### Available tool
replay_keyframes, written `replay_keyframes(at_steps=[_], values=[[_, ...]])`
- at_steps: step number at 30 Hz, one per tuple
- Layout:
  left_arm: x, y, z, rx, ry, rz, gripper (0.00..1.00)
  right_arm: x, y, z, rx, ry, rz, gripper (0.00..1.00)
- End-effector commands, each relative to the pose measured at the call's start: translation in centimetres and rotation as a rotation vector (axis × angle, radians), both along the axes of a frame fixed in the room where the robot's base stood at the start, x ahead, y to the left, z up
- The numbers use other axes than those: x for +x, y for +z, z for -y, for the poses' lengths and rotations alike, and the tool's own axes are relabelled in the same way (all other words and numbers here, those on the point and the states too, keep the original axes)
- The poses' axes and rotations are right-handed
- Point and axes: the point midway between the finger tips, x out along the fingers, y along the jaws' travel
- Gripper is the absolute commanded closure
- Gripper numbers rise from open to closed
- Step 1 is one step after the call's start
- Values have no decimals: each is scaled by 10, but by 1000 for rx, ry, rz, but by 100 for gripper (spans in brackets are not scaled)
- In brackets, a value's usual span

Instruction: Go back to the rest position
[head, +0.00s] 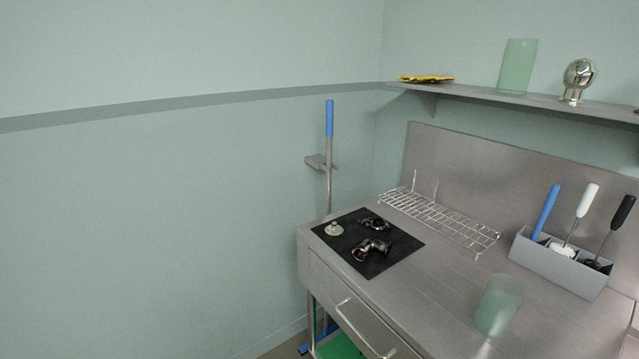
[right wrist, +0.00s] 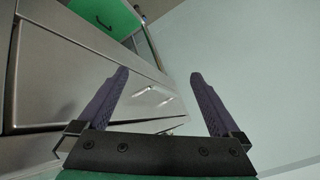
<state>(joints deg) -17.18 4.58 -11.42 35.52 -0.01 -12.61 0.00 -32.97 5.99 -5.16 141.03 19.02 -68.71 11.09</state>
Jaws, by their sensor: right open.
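My right gripper (right wrist: 160,100) shows in the right wrist view with its two dark purple fingers spread apart. Nothing is between the fingers. Behind them are the steel drawer fronts (right wrist: 60,70) of the bench and a pale wall. In the head view neither gripper shows. The left gripper is in no view.
A steel bench (head: 420,310) holds a black mat (head: 398,262) with metal fittings (head: 372,248), a wire rack (head: 440,218), a grey brush holder (head: 560,268) and a green translucent beaker (head: 498,304). A shelf (head: 480,97) is above. A blue-handled pole (head: 329,120) stands by the wall.

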Motion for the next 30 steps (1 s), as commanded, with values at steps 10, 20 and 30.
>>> replay_keyframes(at_steps=[10, 20, 30], values=[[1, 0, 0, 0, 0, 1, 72, -56, -67, 67, -470, 162, -300, 0], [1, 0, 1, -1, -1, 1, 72, -70, -214, 66, -466, 186, -361, 0], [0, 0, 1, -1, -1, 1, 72, -212, -384, 89, -476, 231, -462, 0]])
